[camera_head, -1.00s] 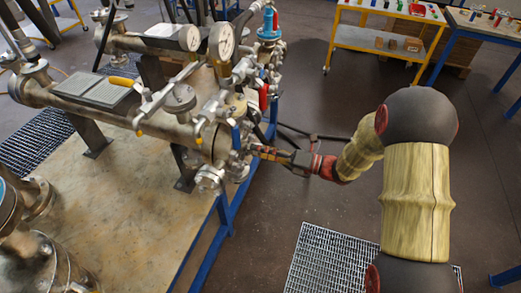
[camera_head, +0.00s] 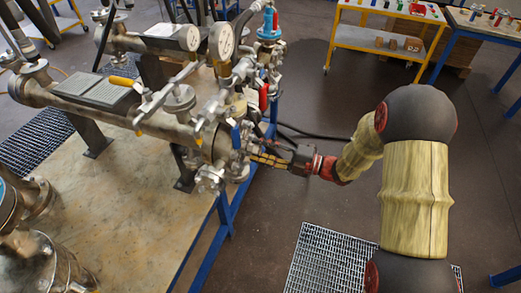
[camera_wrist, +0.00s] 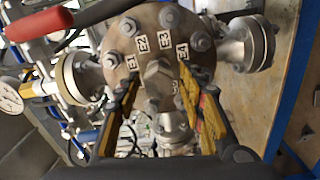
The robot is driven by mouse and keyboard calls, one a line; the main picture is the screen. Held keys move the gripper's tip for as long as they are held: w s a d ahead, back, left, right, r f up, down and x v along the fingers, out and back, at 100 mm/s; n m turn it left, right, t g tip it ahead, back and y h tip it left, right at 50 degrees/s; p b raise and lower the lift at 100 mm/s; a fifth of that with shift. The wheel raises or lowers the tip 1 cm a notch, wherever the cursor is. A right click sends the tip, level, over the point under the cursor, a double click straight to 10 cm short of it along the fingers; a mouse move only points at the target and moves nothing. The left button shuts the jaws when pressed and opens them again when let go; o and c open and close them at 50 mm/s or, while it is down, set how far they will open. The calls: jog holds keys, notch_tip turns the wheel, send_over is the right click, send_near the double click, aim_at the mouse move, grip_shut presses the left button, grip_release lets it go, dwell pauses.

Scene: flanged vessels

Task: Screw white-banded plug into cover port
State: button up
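The round metal cover (camera_wrist: 120,38) faces the wrist camera, with a ring of bolts and white labels E1 to E4. A hex-headed metal plug (camera_wrist: 158,76) sits at the middle of the cover, below the labels. I cannot make out a white band on it, nor how deep it sits. My gripper (camera_wrist: 159,80) has its yellow-and-black fingers on either side of the plug, with narrow gaps showing, so it looks open. In the head view my gripper (camera_head: 254,154) reaches the flanged end of the vessel (camera_head: 165,127) from the right; the plug is hidden there.
A red-handled lever (camera_wrist: 38,24) and side flanges (camera_wrist: 248,43) stand close around the cover. A blue-handled valve (camera_head: 236,137) and pressure gauges (camera_head: 222,41) crowd the vessel end.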

jog(key=shift+o, duration=0.4)
jog(key=shift+d, duration=0.1)
jog(key=v, duration=1.1)
jog(key=shift+d, duration=0.4)
jog(key=shift+s+r, duration=0.1)
jog(key=shift+c, duration=0.3)
